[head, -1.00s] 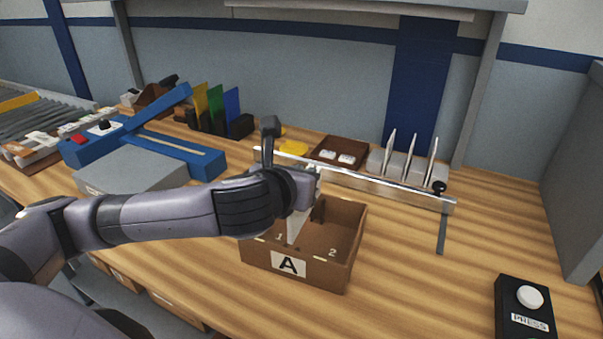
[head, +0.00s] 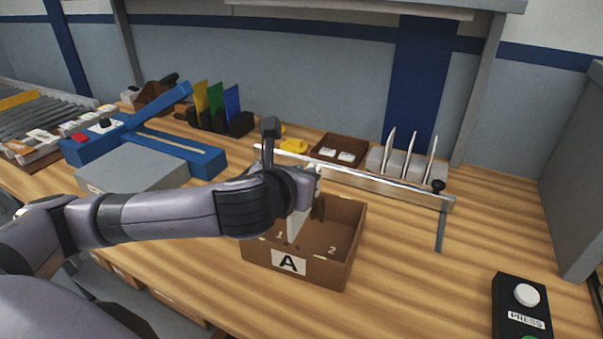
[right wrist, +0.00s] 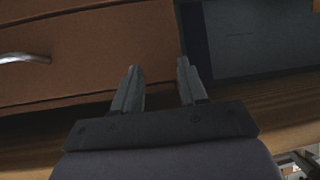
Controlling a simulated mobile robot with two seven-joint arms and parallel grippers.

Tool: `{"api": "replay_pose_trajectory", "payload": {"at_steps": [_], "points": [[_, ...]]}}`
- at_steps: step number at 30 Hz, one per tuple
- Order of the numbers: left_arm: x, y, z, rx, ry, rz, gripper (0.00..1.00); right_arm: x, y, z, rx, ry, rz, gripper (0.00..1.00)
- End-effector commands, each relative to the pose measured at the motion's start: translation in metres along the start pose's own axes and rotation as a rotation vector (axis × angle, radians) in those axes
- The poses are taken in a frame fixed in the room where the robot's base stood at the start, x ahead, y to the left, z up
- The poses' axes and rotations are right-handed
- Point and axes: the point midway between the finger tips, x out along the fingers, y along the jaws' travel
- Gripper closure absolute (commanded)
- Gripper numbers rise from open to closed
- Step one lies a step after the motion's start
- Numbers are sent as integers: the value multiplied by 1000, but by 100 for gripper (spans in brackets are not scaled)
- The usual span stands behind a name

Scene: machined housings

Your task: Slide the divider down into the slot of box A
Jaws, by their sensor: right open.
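Box A (head: 345,272) is a brown open box on the wooden bench in the head view, with an "A" label on its front and "1" and "2" marked inside. The pale divider (head: 294,229) stands upright in it, between the two numbers. My left gripper (head: 306,190) is over the box and appears shut on the divider's upper part; its fingertips are largely hidden. I cannot tell how deep the divider sits in the slot. My right gripper (right wrist: 160,82) shows only in the right wrist view, open and empty, in front of a brown drawer front (right wrist: 90,50).
A metal rail (head: 390,186) runs behind the box. Beyond it are a grey rack with pale upright plates (head: 411,158) and a brown tray (head: 340,140). A blue fixture (head: 180,152) stands left, a press-button box (head: 522,305) right.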

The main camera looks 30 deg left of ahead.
Motion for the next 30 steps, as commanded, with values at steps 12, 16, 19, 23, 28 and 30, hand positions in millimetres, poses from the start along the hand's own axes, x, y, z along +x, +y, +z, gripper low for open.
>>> {"api": "replay_pose_trajectory", "payload": {"at_steps": [12,16,19,23,28,30], "points": [[0,0,2,0,0,0,100,-3,0,-4,0,0,0,57],[0,0,2,0,0,-1,100,-5,0,-7,0,0,0,57],[0,0,1,0,-1,-1,100,-6,0,-8,0,0,0,57],[0,0,1,0,-1,-1,100,-5,0,-7,0,0,0,57],[0,0,1,0,-1,0,100,-5,0,-7,0,0,0,57],[0,0,1,0,-1,0,100,-5,0,-7,0,0,0,57]]}}
